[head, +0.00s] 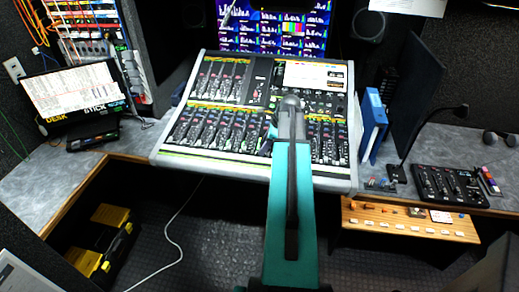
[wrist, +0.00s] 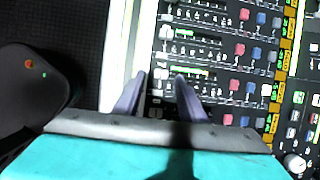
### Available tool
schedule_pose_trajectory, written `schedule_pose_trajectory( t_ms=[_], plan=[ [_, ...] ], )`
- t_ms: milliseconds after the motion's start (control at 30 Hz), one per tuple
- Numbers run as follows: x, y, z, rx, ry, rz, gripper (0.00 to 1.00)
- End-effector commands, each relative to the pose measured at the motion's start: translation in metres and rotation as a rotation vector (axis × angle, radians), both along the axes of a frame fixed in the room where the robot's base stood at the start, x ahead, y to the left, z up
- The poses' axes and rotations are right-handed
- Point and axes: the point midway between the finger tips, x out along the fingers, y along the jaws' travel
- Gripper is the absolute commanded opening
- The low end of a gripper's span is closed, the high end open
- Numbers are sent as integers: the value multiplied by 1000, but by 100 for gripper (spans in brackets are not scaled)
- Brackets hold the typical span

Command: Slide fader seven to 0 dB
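The mixing console (head: 225,157) stands on the desk, with a lower row of fader strips (head: 205,127) and another bank above. My gripper (head: 289,103) is over the right half of the lower row, and my teal arm hides the strips beneath. In the wrist view my gripper (wrist: 160,77) has its two dark fingers apart, with nothing seen held between them. The fingertips are at the pale edge end of the strips, with a strip showing a lit green bar (wrist: 190,72) beside them. Strip numbers are too small to read, so I cannot tell which is fader seven.
A lit screen (head: 285,30) stands behind the console. A blue binder (head: 373,125) and a lamp (head: 430,130) are to its right, beside a small black control box (head: 448,185). A laptop-like display (head: 75,92) is at left. A yellow-black case (head: 105,238) lies on the floor.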

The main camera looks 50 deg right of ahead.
Motion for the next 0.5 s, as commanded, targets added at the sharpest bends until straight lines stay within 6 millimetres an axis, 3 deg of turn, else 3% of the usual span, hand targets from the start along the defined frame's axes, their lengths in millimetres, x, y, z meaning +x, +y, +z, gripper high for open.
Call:
schedule_pose_trajectory(
  t_ms=[200, 500],
  plan=[
    [6, 1, -14, 1, 1, 0, 38],
    [8, 2, -18, -1, -1, 0, 38]
  ],
)
